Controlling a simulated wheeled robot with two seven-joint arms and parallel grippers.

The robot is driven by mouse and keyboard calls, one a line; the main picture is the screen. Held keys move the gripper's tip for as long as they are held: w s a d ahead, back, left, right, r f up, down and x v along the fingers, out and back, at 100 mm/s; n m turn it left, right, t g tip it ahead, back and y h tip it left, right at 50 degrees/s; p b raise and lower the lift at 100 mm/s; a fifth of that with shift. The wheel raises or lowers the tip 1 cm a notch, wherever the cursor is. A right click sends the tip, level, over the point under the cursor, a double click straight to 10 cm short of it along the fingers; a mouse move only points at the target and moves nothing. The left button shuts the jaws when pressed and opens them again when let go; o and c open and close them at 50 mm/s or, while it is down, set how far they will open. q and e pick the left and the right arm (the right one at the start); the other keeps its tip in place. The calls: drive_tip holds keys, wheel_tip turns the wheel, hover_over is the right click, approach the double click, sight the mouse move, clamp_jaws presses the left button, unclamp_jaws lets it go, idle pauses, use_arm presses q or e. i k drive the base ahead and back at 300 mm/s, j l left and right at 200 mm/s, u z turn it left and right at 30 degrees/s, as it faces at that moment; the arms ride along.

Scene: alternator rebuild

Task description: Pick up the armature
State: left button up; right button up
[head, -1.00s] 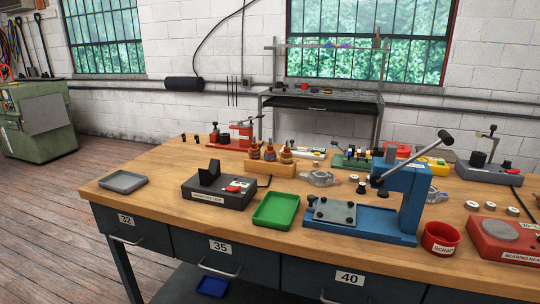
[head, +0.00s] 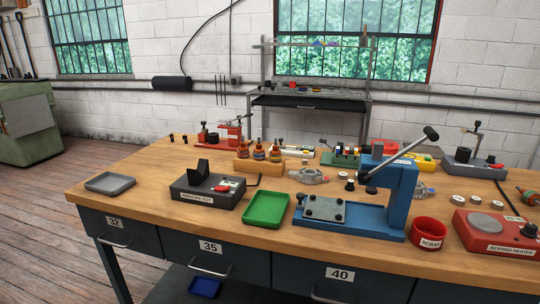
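Several armature-like parts with copper-orange bodies and dark tops stand upright in a wooden block (head: 245,165) at the back middle of the bench. They are a left one (head: 242,149), a middle one (head: 258,152) and a right one (head: 275,154). Another orange and teal part (head: 527,195) lies at the right edge of the picture, partly cut off; I cannot tell whether it is an armature. Neither of my grippers is in view.
The wooden bench (head: 140,208) holds a black tester (head: 208,198), a green tray (head: 266,210), a grey tray (head: 110,183), a blue press (head: 395,205), a red scrap bin (head: 428,233) and a red bearing heater (head: 495,232). Bare wood lies at the left front.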

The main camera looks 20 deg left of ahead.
sight(259, 153)
drive_tip(key=i+j+z, duration=0.25)
drive_tip(key=j+z, duration=0.2)
drive_tip(key=j, duration=0.3)
drive_tip(key=i+j+z, duration=0.25)
drive_tip(key=j, duration=0.15)
drive_tip(key=k, duration=0.1)
